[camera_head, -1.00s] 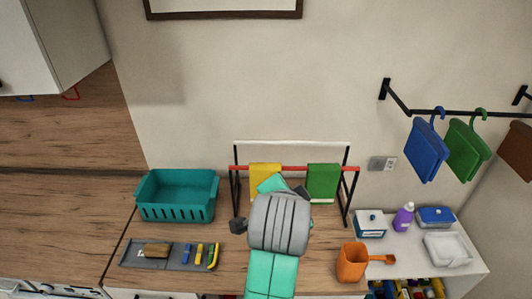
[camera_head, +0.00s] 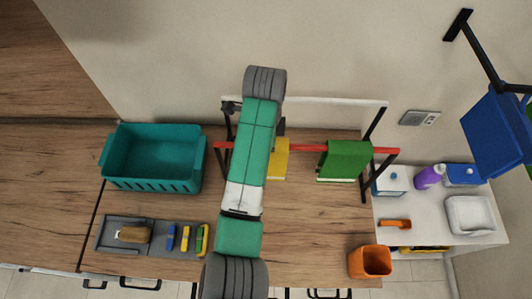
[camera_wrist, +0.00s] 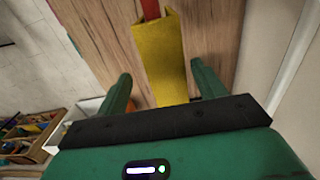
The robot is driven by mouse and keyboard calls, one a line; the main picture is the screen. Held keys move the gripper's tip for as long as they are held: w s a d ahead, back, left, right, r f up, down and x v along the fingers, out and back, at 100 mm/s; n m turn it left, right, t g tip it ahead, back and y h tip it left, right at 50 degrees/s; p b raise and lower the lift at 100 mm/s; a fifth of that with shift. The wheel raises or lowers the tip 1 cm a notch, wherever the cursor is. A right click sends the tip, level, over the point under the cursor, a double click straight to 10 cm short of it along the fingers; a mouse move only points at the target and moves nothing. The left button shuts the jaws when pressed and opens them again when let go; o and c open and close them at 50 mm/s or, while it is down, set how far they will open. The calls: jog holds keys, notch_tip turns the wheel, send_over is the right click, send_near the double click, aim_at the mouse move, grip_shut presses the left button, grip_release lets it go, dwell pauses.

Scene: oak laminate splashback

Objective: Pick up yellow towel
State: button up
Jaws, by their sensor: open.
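The yellow towel (camera_head: 280,160) hangs over the red bar (camera_head: 308,148) of a drying rack in the head view, its left part hidden behind my arm. In the wrist view the yellow towel (camera_wrist: 160,62) is draped over the bar, ahead of my gripper. My gripper (camera_wrist: 162,85) is open, with one green finger on each side of the towel's near end in the picture. No contact is visible, and the depth gap cannot be told. In the head view my arm hides most of the gripper.
A green towel (camera_head: 343,160) hangs on the same bar to the right. A teal basket (camera_head: 152,185) stands left of the rack. A grey tray (camera_head: 112,233) with small items lies in front. An orange container (camera_head: 370,262) stands at the front right. Bare counter lies between.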

notch_tip(320, 180, down, 6)
jog(key=shift+w+p, duration=0.3)
jog(key=shift+p, duration=0.15)
jog(key=c, duration=1.1)
